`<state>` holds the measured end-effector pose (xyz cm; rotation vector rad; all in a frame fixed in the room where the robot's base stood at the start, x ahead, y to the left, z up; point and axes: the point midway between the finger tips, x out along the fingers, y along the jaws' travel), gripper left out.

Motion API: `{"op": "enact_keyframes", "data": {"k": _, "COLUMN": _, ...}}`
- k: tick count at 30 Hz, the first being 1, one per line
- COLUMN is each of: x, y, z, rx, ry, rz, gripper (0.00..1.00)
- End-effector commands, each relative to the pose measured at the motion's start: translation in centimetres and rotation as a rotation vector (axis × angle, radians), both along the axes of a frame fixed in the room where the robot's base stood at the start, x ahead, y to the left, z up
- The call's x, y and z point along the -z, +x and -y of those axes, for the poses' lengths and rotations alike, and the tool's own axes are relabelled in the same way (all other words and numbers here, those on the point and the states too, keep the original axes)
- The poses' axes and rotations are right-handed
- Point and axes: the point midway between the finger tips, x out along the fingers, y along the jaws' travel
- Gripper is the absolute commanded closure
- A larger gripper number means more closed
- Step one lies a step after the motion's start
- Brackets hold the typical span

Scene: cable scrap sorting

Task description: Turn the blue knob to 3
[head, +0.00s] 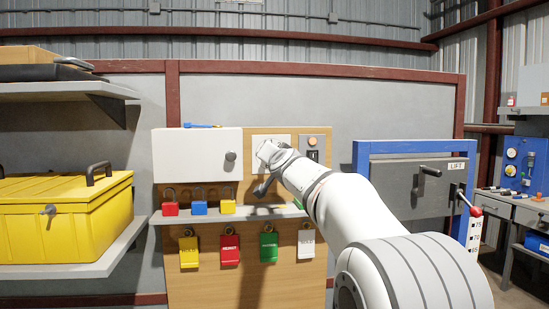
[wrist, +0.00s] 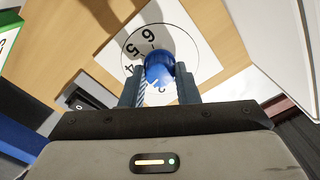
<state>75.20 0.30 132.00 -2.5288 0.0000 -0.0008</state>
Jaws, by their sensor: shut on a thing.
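The blue knob (wrist: 158,66) sits on a round white dial face in the wrist view. My gripper (wrist: 160,82) is shut on the knob, with one finger on each side. The dial plate (wrist: 203,60) shows the digits 6, 5 and 4, seen tilted; other marks are partly hidden by the knob and fingers. A pale mark shows on the knob's near side, but I cannot tell which number it points to. In the head view my gripper (head: 270,167) is at the white dial plate (head: 283,139) on the wooden board, and the knob is hidden behind it.
A white box (head: 195,155) with a dark round knob is left of the dial. A grey switch panel (head: 314,146) is close on its right. Padlocks (head: 199,207) stand on a narrow shelf below, with colored tags (head: 230,250) hanging under it.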

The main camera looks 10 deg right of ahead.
Motion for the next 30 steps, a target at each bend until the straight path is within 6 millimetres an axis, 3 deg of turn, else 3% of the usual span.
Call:
{"op": "enact_keyframes", "data": {"k": 7, "x": 0.2, "y": 0.0, "z": 0.0, "rx": -0.001, "ry": -0.001, "rz": -0.003, "gripper": 0.95}}
{"op": "enact_keyframes", "data": {"k": 8, "x": 0.2, "y": 0.0, "z": 0.0, "rx": -0.001, "ry": -0.001, "rz": -0.003, "gripper": 0.70}}
{"op": "enact_keyframes", "data": {"k": 15, "x": 0.1, "y": 0.0, "z": 0.0, "rx": 0.000, "ry": -0.002, "rz": -0.001, "gripper": 0.51}}
{"op": "enact_keyframes", "data": {"k": 24, "x": 0.0, "y": -0.3, "z": 0.0, "rx": 0.000, "ry": -0.002, "rz": 0.000, "gripper": 0.50}}
{"op": "enact_keyframes", "data": {"k": 30, "x": 0.2, "y": -2.8, "z": 0.0, "rx": 0.000, "ry": -0.002, "rz": 0.001, "gripper": 0.50}}
